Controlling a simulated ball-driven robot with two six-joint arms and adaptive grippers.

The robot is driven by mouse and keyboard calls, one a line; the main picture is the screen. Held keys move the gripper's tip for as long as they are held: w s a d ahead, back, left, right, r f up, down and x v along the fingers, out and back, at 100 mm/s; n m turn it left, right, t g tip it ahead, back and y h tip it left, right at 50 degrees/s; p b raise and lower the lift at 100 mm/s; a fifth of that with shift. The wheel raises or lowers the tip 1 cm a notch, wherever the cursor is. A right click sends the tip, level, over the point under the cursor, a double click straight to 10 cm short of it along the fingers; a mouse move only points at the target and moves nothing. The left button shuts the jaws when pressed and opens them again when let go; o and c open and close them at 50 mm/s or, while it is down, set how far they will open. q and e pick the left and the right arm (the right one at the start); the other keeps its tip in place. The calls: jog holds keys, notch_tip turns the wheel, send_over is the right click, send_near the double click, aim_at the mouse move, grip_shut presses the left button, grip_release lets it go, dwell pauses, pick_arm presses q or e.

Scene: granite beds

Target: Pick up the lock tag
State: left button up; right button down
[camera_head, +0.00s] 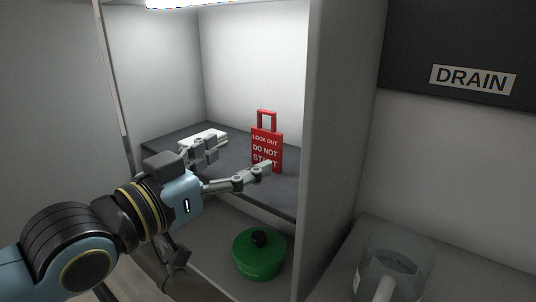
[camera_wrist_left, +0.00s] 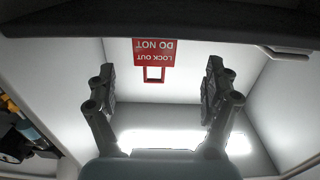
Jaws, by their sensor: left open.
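The red lock tag (camera_head: 266,143) stands upright on a dark shelf (camera_head: 164,146) inside a lit cabinet. It has white lettering and an open loop at its top. In the left wrist view the tag (camera_wrist_left: 154,57) shows upside down, between the fingers and beyond them. My left gripper (camera_head: 240,160) is open, with one finger in front of the tag's lower part in the head view. In the left wrist view the left gripper (camera_wrist_left: 160,78) has its fingers wide apart with nothing between them. Whether a finger touches the tag I cannot tell. My right gripper is not in view.
A white flat object (camera_head: 203,138) lies on the shelf behind my left gripper. A green round container with a black knob (camera_head: 259,256) sits below the shelf. The cabinet's right wall (camera_head: 335,120) bounds the space. A clear jug (camera_head: 395,268) stands right, under a DRAIN sign (camera_head: 473,80).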

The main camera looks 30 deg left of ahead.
aim_at(265, 144)
pick_arm(q)
jog(key=w, duration=0.2)
jog(key=w+d, duration=0.1)
jog(key=w, duration=0.4)
jog(key=shift+w+d, duration=0.2)
jog(key=shift+d, duration=0.2)
jog(key=shift+s, duration=0.1)
jog(key=shift+r, duration=0.1)
jog(key=c, duration=1)
